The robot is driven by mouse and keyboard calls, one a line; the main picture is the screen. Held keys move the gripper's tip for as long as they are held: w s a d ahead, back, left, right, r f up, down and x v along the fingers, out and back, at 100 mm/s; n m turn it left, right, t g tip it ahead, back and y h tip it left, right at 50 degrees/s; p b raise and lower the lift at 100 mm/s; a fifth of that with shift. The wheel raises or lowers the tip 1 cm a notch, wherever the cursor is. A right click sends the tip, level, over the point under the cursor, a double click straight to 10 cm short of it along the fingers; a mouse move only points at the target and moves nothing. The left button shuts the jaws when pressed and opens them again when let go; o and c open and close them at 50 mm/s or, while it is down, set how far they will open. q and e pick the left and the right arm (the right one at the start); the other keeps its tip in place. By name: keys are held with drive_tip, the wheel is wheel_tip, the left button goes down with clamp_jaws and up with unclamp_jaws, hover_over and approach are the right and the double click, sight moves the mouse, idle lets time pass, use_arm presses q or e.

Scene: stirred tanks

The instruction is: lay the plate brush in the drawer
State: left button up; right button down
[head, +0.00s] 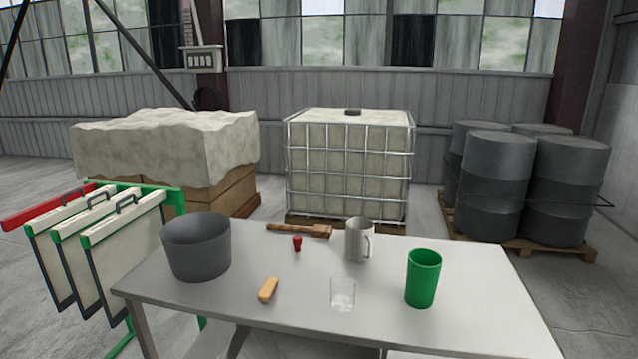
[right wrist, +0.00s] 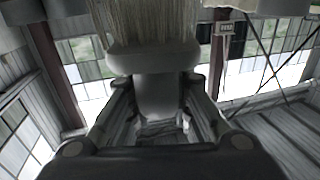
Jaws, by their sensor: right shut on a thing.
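My right gripper (right wrist: 160,112) shows in the right wrist view, with one finger on each side of a pale grey, blocky piece. That piece belongs to a brush, which I take for the plate brush (right wrist: 150,22), with long pale bristles at the top of the picture. The gripper is shut on it; the far part of the bristles is cut off by the picture edge. Neither gripper shows in the head view. My left gripper is in neither view. I see no drawer in either view.
The grey table (head: 385,285) holds a dark bucket (head: 196,248), a wooden-handled tool (head: 300,230), a red piece (head: 297,244), a metal jug (head: 358,242), a green cup (head: 423,279), a clear glass (head: 342,294) and a tan block (head: 268,290). Framed plates (head: 130,245) hang at left.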

drive_tip(key=s, duration=0.3)
drive_tip(key=shift+s+f, duration=0.2)
drive_tip(key=shift+f, duration=0.2)
drive_tip(key=shift+w+f, duration=0.1)
drive_tip(key=w+f, duration=0.1)
drive_tip(key=w, duration=0.1)
drive_tip(key=w+d+f, duration=0.1)
drive_tip(key=w, duration=0.1)
drive_tip(key=w+d+f, duration=0.1)
drive_tip(key=w, duration=0.1)
drive_tip(key=shift+w+d+f, duration=0.15)
drive_tip(key=shift+w, duration=0.05)
drive_tip(key=w+d+m+h, duration=0.1)
drive_tip(key=w+d+h, duration=0.1)
drive_tip(key=w+d, duration=0.6)
drive_tip(key=w+d+r+m+h, duration=0.1)
drive_tip(key=w+d, duration=0.6)
drive_tip(key=w, duration=0.5)
drive_tip(key=shift+w+d+r+h, duration=0.25)
drive_tip(key=shift+d+h, duration=0.15)
